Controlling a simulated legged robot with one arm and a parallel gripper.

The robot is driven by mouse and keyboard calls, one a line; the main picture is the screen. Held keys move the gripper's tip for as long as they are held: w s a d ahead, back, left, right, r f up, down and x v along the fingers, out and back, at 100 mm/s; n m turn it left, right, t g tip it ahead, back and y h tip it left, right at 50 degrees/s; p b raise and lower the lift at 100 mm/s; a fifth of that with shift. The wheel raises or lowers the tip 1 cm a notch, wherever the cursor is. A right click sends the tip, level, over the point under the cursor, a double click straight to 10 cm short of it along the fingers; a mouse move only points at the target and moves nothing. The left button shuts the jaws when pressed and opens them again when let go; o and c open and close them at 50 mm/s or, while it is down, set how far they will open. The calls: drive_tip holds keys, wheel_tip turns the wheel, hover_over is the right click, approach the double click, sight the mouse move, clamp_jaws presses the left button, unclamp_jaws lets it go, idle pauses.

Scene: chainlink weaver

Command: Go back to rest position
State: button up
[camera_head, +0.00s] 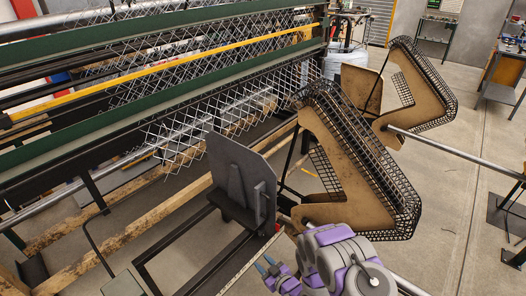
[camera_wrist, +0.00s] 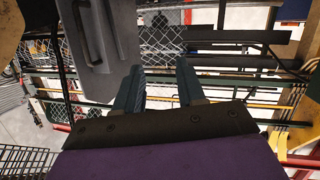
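My gripper (camera_head: 267,267) is at the lower middle of the head view, on my purple and grey arm. In the wrist view, the two blue-grey fingers of my gripper (camera_wrist: 158,90) stand apart with a clear gap between them. Nothing is held between them. A dark grey upright plate with a handle-like bracket (camera_head: 240,180) stands just beyond my gripper. The plate also shows at the upper left of the wrist view (camera_wrist: 99,35), apart from the fingers.
The chainlink machine (camera_head: 150,85), with green and yellow rails and hanging wire mesh (camera_head: 215,120), fills the left. Bare concrete floor (camera_head: 455,185) lies right, near a workbench (camera_head: 505,75).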

drive_tip(key=w+d+r+m+g+h, duration=0.1)
drive_tip(key=w+d+r+h, duration=0.3)
drive_tip(key=d, duration=0.3)
drive_tip(key=w+d+r+g+h, duration=0.2)
drive_tip(key=d+r+h, duration=0.1)
drive_tip(key=d+r, duration=0.4)
drive_tip(key=s+d+r+m+g+h, duration=0.2)
drive_tip(key=s+d+r+m+h, duration=0.25)
drive_tip(key=r, duration=0.55)
drive_tip(key=s+d+r+m+g, duration=0.2)
drive_tip(key=s+d+r+g, duration=0.15)
drive_tip(key=s+r, duration=0.95)
drive_tip(key=s+a+r+g, duration=0.1)
drive_tip(key=s+a+r, duration=0.1)
drive_tip(key=s, duration=0.7)
drive_tip(key=s+a+r+m+g+y, duration=0.1)
drive_tip(key=s+a, duration=0.3)
drive_tip(key=s, duration=0.5)
drive_tip(key=s+a+r+g+y, duration=0.1)
drive_tip(key=s+a+r+g, duration=0.2)
drive_tip(key=s, duration=0.6)
drive_tip(key=shift+s+a+r, duration=0.25)
drive_tip(key=shift+r, duration=0.2)
drive_tip(key=shift+a+m+g, duration=0.25)
drive_tip(key=shift+a, duration=0.05)
